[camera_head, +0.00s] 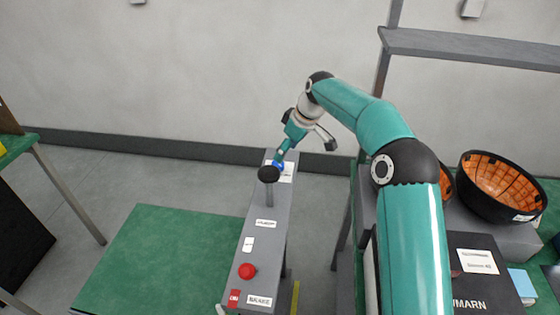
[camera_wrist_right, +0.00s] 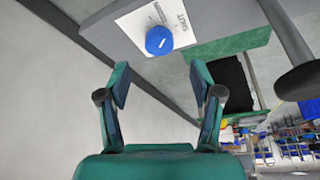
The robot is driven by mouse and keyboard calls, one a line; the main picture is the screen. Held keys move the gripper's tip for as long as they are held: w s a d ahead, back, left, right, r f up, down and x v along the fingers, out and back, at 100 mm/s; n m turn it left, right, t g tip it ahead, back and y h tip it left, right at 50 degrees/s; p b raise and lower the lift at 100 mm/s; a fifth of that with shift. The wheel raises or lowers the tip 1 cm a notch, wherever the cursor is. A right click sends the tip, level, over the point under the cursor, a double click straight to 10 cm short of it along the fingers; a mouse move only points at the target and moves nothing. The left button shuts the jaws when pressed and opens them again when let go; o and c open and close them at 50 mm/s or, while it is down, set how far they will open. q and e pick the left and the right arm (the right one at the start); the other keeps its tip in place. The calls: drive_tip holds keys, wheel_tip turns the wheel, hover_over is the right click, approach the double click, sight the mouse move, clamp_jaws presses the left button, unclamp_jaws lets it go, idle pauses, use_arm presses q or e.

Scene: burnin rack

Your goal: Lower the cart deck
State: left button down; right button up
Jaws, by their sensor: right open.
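The cart's green deck (camera_head: 165,255) lies flat at the lower left in the head view. Beside it stands a grey control console (camera_head: 262,235). At its far end are a blue knob (camera_head: 278,165) and a lever with a black ball (camera_head: 269,174). The right wrist view shows the blue knob (camera_wrist_right: 159,40) on a white label, with the lever's ball (camera_wrist_right: 298,80) at the right. My right gripper (camera_head: 284,150) is over the console's far end. Its fingers (camera_wrist_right: 160,72) are open and empty, with the knob ahead of the gap between them. My left gripper is not in view.
A red button (camera_head: 247,271) and labels are on the console's near part. At the right are an orange-lined black bowl (camera_head: 501,187) and a black box (camera_head: 482,268). A grey shelf (camera_head: 470,48) is above them. Another green-topped table (camera_head: 15,148) is at the left.

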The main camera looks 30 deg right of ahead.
sight(278, 164)
drive_tip(key=p+x, duration=0.1)
drive_tip(key=x, duration=0.5)
drive_tip(key=shift+w+f, duration=0.15)
drive_tip(key=shift+f, duration=0.1)
drive_tip(key=c, duration=1)
drive_tip(key=shift+d, duration=0.1)
drive_tip(key=shift+c, duration=0.6)
